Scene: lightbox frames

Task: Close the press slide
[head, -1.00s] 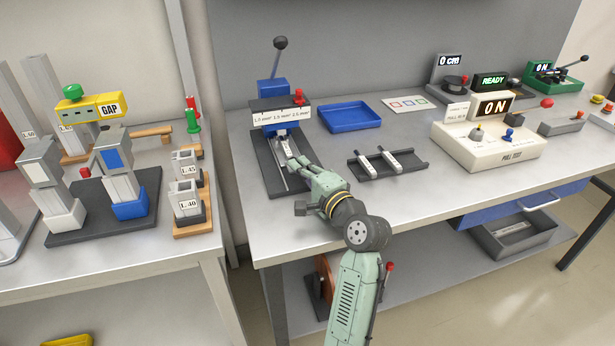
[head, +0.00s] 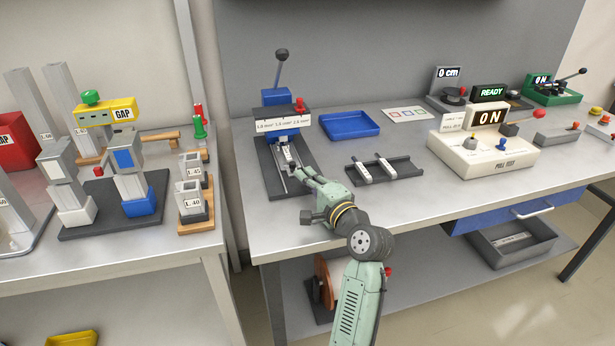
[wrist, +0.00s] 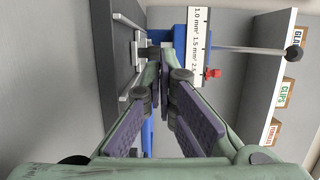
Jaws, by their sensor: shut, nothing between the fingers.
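The press (head: 276,104) stands at the left end of the right-hand bench. It is blue, with a raised lever (head: 279,72), a white size label (head: 283,124) and a red knob. A dark base with metal rails (head: 283,180) runs out in front of it. The pale press slide (head: 287,155) sits on the rails, just before the blue body. My gripper (head: 293,167) is shut and empty, low over the rails at the slide's front end. In the wrist view the fingertips (wrist: 163,78) meet and point at the press (wrist: 180,45). Whether they touch the slide I cannot tell.
A dark rack (head: 385,171) with two pale pieces lies right of the press. A blue tray (head: 350,125) is behind it. A white pull tester (head: 483,150) stands further right. A second bench with a gap gauge (head: 108,112) is at left, across a narrow gap.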

